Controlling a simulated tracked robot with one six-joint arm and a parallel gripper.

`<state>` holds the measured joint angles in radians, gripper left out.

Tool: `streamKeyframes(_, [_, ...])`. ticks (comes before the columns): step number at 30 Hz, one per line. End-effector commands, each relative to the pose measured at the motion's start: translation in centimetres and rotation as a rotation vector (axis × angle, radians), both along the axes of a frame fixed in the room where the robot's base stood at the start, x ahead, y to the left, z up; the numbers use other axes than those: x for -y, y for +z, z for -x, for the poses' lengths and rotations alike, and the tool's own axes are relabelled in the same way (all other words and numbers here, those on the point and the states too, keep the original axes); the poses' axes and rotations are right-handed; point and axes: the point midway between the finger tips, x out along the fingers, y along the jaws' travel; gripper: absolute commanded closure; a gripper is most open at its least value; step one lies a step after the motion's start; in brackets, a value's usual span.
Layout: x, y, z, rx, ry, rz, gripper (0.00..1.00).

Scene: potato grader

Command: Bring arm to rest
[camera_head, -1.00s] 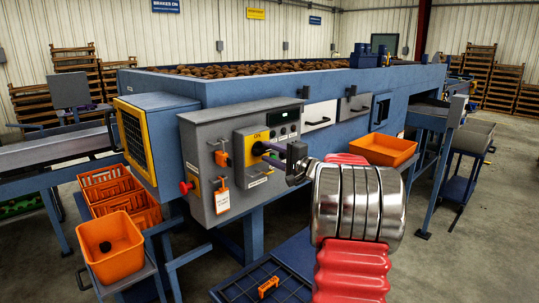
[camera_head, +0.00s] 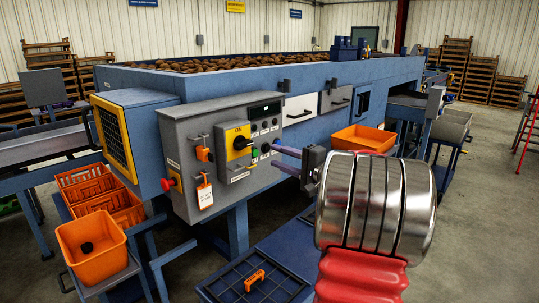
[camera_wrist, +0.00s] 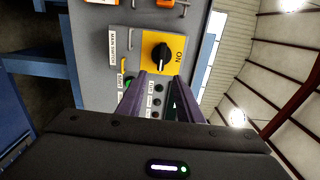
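My gripper (camera_head: 275,157) is in front of the grey control panel (camera_head: 178,135), to the right of the yellow switch plate. Its two purple fingers are apart with nothing between them; they also show in the wrist view (camera_wrist: 160,82). The black rotary knob (camera_head: 240,143) sits on the yellow plate marked ON, clear of the fingers. In the wrist view the knob (camera_wrist: 161,57) lies beyond the fingertips. My arm reaches in from the lower right of the head view, its silver wrist and red sleeve in front of part of the machine.
An orange tray (camera_head: 363,139) is behind my wrist on the machine's right side. A red button (camera_head: 168,185) and hanging tag (camera_head: 205,196) are on the panel's left. Orange crates (camera_head: 91,248) stand at the lower left. The floor at right is open, with a red ladder (camera_head: 527,130) at the edge.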

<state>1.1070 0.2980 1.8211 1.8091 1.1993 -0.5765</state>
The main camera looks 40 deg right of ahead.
Motion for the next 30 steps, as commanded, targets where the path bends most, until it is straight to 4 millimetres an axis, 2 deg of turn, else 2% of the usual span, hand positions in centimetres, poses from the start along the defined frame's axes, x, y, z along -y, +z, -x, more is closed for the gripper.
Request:
streamKeyframes(6, [0.0, -0.1, 1.2, -0.001, 0.0, -0.001, 0.67])
streamKeyframes(26, [0.0, -0.1, 1.2, -0.003, -0.001, -0.021, 0.67])
streamKeyframes(29, [-0.1, -1.1, 1.2, -0.042, 0.005, -0.051, 0.67])
streamKeyframes(30, [-0.5, -2.1, 1.3, -0.072, 0.012, -0.061, 0.67])
